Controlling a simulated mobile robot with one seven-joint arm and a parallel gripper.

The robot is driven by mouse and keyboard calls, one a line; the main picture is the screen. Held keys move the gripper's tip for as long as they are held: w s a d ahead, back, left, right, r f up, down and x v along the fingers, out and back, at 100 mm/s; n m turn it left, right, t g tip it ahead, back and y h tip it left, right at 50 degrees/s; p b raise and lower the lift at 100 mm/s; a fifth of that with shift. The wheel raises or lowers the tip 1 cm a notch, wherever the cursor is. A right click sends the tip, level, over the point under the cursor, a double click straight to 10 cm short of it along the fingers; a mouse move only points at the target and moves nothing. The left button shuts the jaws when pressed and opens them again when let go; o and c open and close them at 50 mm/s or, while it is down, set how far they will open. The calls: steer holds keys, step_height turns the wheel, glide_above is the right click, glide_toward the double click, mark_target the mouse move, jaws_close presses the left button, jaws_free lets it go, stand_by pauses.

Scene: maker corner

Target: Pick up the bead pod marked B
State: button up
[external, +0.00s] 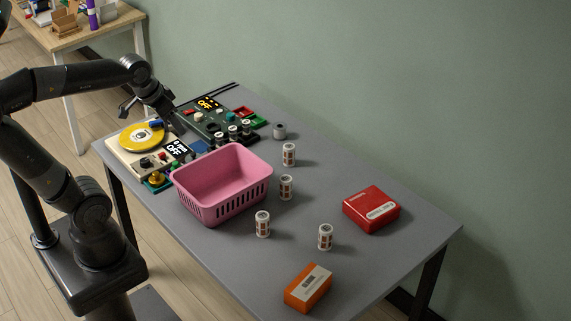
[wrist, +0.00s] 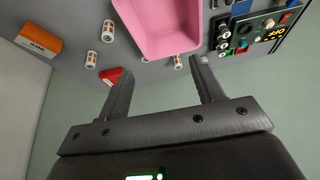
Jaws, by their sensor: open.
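Several small white bead pods with brown window panels stand upright on the grey table, right of the pink basket. In the external view they are a back pod (external: 289,155), a middle pod (external: 286,187), a front-left pod (external: 263,224) and a front-right pod (external: 326,237). Their letters are too small to read, so I cannot tell which is B. The wrist view also shows pods, two of them clear of the fingers (wrist: 108,31) (wrist: 91,60). My gripper (wrist: 162,70) is open and empty, apart from the pods; in the external view it is over the devices at the table's far left.
A pink basket (external: 205,192) stands mid-table. A yellow-disc device (external: 143,137) and a control panel (external: 215,117) fill the far left. A red box (external: 371,209) and an orange box (external: 308,288) lie right and front.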

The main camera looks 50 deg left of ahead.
steer(key=w+d+f+g, duration=0.1)
steer(key=w+d, duration=0.1)
steer(key=w, duration=0.8)
steer(key=m+g, duration=0.3)
steer(key=g, duration=0.1)
glide_above(286, 178)
step_height(286, 178, down, 20)
steer(key=shift+w+a+r, duration=0.15)
steer(key=shift+r, duration=0.1)
steer(key=shift+w+f, duration=0.1)
steer(key=shift+f, duration=0.2)
step_height(286, 178, down, 5)
steer(key=shift+r, duration=0.1)
steer(key=shift+s+d+f, duration=0.1)
steer(key=shift+s+f, duration=0.1)
steer(key=shift+f, duration=1.35)
steer(key=shift+s+d+f, duration=0.1)
steer(key=shift+s+f, duration=0.05)
steer(key=shift+f, duration=1.35)
steer(key=shift+c, duration=0.2)
steer(key=c, duration=1)
